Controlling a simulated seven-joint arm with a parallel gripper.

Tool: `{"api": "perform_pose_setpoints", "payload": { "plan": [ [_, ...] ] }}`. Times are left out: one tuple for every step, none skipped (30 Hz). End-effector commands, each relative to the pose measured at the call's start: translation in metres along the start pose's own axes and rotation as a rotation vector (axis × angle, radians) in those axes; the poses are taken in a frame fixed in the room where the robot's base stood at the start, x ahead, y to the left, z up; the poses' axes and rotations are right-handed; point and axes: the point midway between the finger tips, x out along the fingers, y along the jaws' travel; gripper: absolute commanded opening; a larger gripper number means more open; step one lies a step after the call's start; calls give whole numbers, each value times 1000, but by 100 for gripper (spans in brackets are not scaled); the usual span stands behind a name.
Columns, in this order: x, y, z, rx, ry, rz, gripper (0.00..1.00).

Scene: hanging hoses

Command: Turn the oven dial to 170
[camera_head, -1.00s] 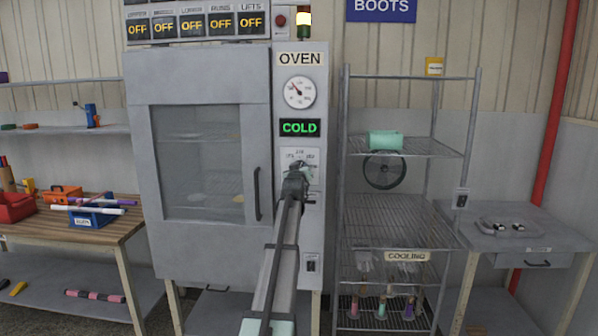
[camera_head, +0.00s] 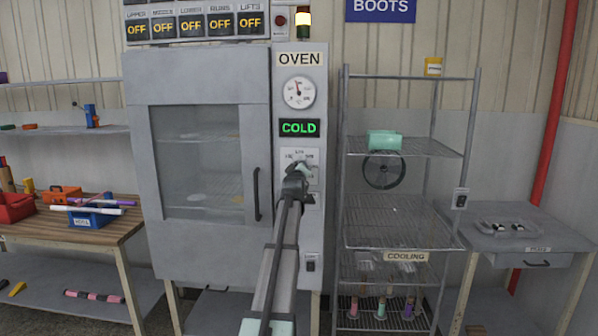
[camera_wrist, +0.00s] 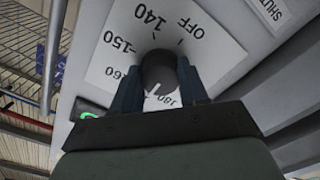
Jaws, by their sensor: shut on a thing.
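The oven dial (camera_wrist: 158,72) is a dark round knob on a white scale plate (camera_wrist: 112,45), between my gripper's two fingers in the wrist view. My gripper (camera_wrist: 158,88) is shut on it. In the head view my gripper (camera_head: 299,172) covers most of the dial. The oven (camera_head: 212,70) has a round gauge (camera_head: 299,92) above a green COLD display (camera_head: 299,128).
The oven door is shut, with a vertical handle (camera_head: 256,194) left of my gripper. A wire cooling rack (camera_head: 400,222) stands close on the right. A wooden workbench (camera_head: 125,228) with trays is on the left. A grey table (camera_head: 560,238) is at far right.

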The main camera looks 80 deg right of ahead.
Motion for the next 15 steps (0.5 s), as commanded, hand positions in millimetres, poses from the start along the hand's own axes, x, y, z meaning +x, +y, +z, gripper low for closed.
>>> {"api": "perform_pose_setpoints", "payload": {
  "plan": [
    [0, 1, -1, 0, 3, 2, 13],
    [0, 1, -1, 0, 3, 2, 13],
    [0, 1, -1, 0, 3, 2, 13],
    [0, 1, -1, 0, 3, 2, 13],
    [1, 1, -1, 0, 3, 2, 13],
    [1, 1, -1, 0, 3, 2, 13],
    [1, 1, -1, 0, 3, 2, 13],
    [1, 1, -1, 0, 3, 2, 13],
    [1, 1, -1, 0, 3, 2, 45],
    [1, 1, -1, 1, 3, 2, 48],
    [0, 1, -1, 1, 3, 2, 51],
    [0, 0, -1, 1, 2, 2, 55],
    [0, 0, -1, 1, 2, 2, 57],
    [0, 0, -1, 1, 2, 1, 60],
    [0, 0, -1, 1, 2, 1, 64]
  ]
}}
